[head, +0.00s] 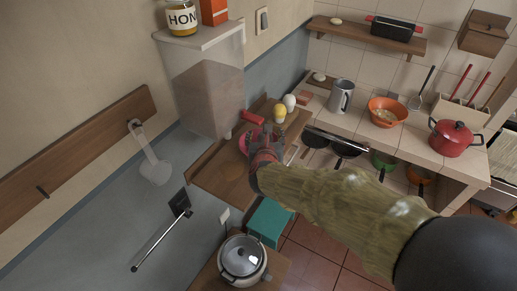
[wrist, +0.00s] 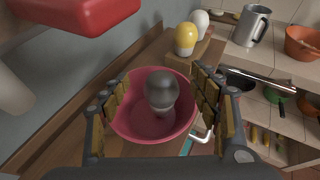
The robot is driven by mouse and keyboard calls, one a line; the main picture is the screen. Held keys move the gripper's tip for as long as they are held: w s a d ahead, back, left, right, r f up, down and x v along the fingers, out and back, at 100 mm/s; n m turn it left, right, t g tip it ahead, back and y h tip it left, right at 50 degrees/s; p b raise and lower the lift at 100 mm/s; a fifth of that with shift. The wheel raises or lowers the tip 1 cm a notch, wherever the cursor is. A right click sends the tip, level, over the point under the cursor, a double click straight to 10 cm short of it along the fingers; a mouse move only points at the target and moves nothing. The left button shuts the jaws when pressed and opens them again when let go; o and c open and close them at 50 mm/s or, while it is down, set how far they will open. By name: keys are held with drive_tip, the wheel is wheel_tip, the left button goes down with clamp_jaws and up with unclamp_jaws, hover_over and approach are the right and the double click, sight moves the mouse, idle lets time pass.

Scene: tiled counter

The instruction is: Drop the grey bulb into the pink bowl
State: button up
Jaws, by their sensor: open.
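The pink bowl (wrist: 125,122) stands on a wooden surface and fills the middle of the wrist view. In the head view only a sliver of the bowl (head: 243,145) shows behind my gripper (head: 262,150). The grey bulb (wrist: 162,90) is upright within the bowl's outline, dark round part up and paler base down. I cannot tell whether its base touches the bowl's floor. My gripper (wrist: 160,103) is open, with its fingers wide apart on either side of the bulb and no finger touching it. The bulb is hidden in the head view.
A yellow bulb (wrist: 186,38) and a white bulb (wrist: 200,22) stand just behind the bowl on a wooden block. A red object (wrist: 85,12) is close at the upper left. The tiled counter (head: 352,122) with a grey mug (head: 341,96) and orange bowl (head: 387,110) lies to the right.

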drive_tip(key=v, duration=0.8)
drive_tip(key=shift+s, duration=0.35)
drive_tip(key=shift+r, duration=0.1)
